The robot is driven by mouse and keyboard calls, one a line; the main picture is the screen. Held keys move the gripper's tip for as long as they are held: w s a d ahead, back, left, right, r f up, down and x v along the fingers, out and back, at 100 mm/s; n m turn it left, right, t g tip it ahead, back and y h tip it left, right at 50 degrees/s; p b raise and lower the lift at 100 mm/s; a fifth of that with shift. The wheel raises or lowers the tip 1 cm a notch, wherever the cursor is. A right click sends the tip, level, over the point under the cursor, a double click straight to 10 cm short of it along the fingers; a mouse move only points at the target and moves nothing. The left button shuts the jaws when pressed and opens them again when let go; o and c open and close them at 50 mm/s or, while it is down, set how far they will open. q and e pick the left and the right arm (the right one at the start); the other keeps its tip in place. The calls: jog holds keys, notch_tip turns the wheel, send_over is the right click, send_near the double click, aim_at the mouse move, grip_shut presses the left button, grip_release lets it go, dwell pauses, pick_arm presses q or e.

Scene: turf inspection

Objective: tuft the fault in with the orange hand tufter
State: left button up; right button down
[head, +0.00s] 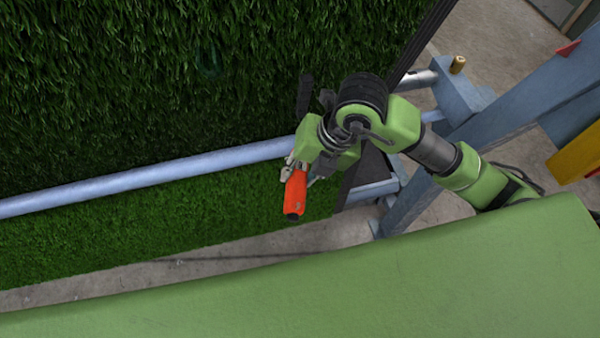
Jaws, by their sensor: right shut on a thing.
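My right gripper (288,172) is shut on the orange hand tufter (296,192), near the right end of the pale roller bar. The tufter's orange body ends in a black tip pointing down in the picture; its other end is hidden by the gripper. The green turf (150,80) hangs behind the bar and continues below it (120,235). A faint darker mark (209,66) shows in the upper turf; I cannot tell whether it is the fault. The tufter is below and to the right of that mark. My left gripper is out of view.
The pale roller bar (140,180) crosses in front of the turf. A blue-grey frame (480,125) stands at the right, with a yellow part (577,155) and a red piece (567,48) near it. Concrete floor (487,38) shows behind the frame.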

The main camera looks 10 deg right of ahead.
jog(key=shift+w+a+r, duration=0.1)
jog(key=shift+w+r, duration=0.15)
jog(key=shift+w, duration=0.5)
jog(key=shift+w+r, duration=0.2)
jog(key=shift+w, duration=0.5)
dwell(0.6)
jog(key=shift+s+r+p, duration=0.2)
jog(key=shift+r+p, duration=0.45)
jog(key=shift+r, duration=0.25)
jog(key=shift+s+r+p, duration=0.25)
jog(key=shift+r+p, duration=0.35)
jog(key=shift+r, duration=0.3)
jog(key=shift+s+r+p, duration=0.2)
jog(key=shift+r+p, duration=0.45)
jog(key=shift+r, duration=0.25)
jog(key=shift+s+r+p, duration=0.2)
jog(key=shift+s+r, duration=0.05)
jog(key=shift+r, duration=0.3)
jog(key=shift+s+r+p, duration=0.2)
jog(key=shift+r, duration=0.3)
jog(key=shift+s+r, duration=0.15)
jog(key=shift+r, duration=0.85)
jog(key=shift+s+r, duration=0.2)
jog(key=shift+r, duration=0.3)
jog(key=shift+s+r, duration=0.15)
jog(key=shift+r, duration=0.3)
jog(key=shift+r, duration=0.1)
jog(key=shift+s+r, duration=0.3)
jog(key=shift+r, duration=0.45)
jog(key=shift+r, duration=0.15)
